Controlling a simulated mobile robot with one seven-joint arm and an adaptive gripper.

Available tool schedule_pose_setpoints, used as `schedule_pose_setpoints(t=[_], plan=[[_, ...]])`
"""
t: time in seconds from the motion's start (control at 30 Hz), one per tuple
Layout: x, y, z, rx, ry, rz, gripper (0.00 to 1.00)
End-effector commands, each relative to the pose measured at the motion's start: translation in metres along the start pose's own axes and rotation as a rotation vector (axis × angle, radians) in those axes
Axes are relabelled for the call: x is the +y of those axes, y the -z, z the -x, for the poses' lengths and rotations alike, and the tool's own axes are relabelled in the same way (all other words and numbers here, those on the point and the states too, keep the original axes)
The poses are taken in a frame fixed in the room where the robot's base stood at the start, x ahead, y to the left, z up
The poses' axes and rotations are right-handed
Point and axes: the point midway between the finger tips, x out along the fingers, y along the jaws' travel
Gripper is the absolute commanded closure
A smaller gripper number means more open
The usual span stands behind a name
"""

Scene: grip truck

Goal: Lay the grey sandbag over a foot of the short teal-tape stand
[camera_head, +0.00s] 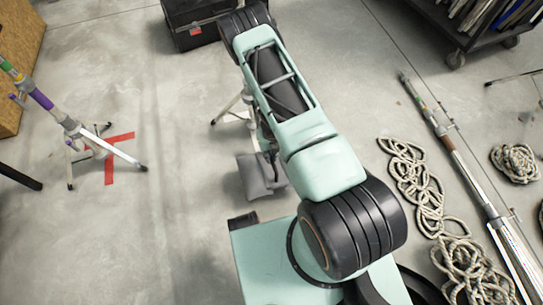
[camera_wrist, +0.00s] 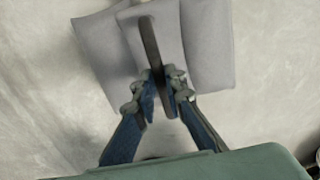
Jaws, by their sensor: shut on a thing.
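The grey sandbag (camera_head: 258,176) shows below my arm in the head view, partly covered by it. In the wrist view it appears as grey padded lobes (camera_wrist: 208,45) with a dark strap handle (camera_wrist: 149,42) standing up between them. My gripper (camera_wrist: 164,84) has its blue-padded fingers shut on this strap. A stand (camera_head: 231,108) with pale legs and dark foot tips is just behind the bag, mostly hidden by my arm. I cannot see its tape colour. I cannot tell whether the bag touches the floor or a foot.
Another stand (camera_head: 70,127) with purple and green bands is at left by a red floor cross (camera_head: 110,160). A black case (camera_head: 190,22) is at the back. Coiled rope (camera_head: 425,205) and long poles (camera_head: 455,160) lie at right. The floor left of the bag is clear.

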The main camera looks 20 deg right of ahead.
Motion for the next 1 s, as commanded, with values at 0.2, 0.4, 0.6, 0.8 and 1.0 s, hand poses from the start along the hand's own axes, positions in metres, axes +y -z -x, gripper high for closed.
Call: schedule_pose_setpoints(t=[0.2,0.4,0.6,0.8,1.0], plan=[[-0.001,-0.003,0.002,-0.005,0.001,0.0,1.0],[-0.001,-0.003,-0.001,-0.005,0.001,0.0,1.0],[-0.001,-0.003,-0.005,-0.005,0.001,0.0,1.0],[-0.001,-0.003,-0.009,-0.005,0.001,0.0,1.0],[-0.001,-0.003,-0.013,-0.005,0.001,0.0,1.0]])
